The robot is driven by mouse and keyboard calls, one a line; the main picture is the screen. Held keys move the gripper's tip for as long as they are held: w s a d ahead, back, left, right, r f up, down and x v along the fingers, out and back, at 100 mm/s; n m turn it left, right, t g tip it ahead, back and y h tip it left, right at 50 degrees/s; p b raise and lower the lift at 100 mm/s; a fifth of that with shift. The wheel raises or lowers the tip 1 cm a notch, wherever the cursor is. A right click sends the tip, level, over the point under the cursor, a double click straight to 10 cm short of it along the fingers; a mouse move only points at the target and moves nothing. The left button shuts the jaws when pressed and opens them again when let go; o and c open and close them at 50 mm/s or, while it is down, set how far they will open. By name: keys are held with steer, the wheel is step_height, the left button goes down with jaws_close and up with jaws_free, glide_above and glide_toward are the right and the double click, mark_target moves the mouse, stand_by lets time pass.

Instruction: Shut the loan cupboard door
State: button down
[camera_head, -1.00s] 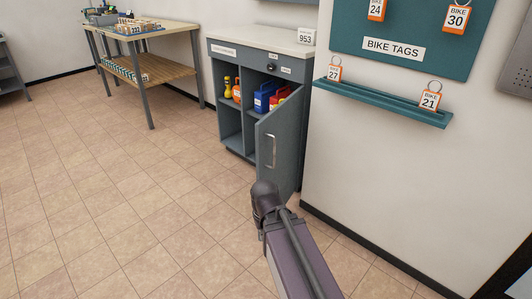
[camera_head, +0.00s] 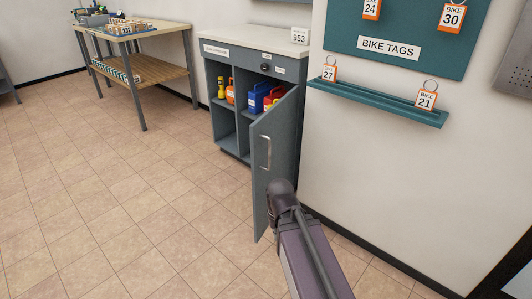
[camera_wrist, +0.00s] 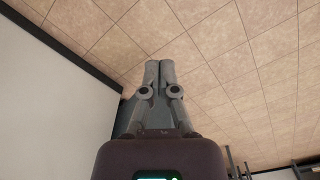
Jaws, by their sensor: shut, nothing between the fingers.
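The loan cupboard (camera_head: 226,69) is grey with a pale top and stands against the wall. The left of the cupboard is an open shelf section. My gripper shows in the wrist view (camera_wrist: 160,66), fingers together and empty, with tiled floor behind them. In the head view my dark arm end overlaps the lower right of the door; the fingertips are hidden there. I cannot tell whether it touches the door.
Bottles and blue and red items stand inside the cupboard. A teal ledge (camera_head: 375,103) with bike tags juts from the wall (camera_head: 350,165) on the right. A wooden-topped table (camera_head: 150,36) stands at the back left. The tiled floor (camera_head: 120,210) left of the door is clear.

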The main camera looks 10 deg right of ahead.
steer(key=shift+d, duration=0.25)
steer(key=m+t+y+b, duration=0.8)
steer(key=t+y, duration=0.4)
steer(key=y, duration=0.2)
glide_toward(257, 151)
steer(key=w+v, duration=0.1)
steer(key=v, duration=0.5)
steer(key=shift+s+d+r, duration=0.3)
steer(key=shift+s, duration=0.05)
steer(key=shift+w+a, duration=0.1)
steer(key=x, duration=1.4)
steer(key=shift+f, duration=0.3)
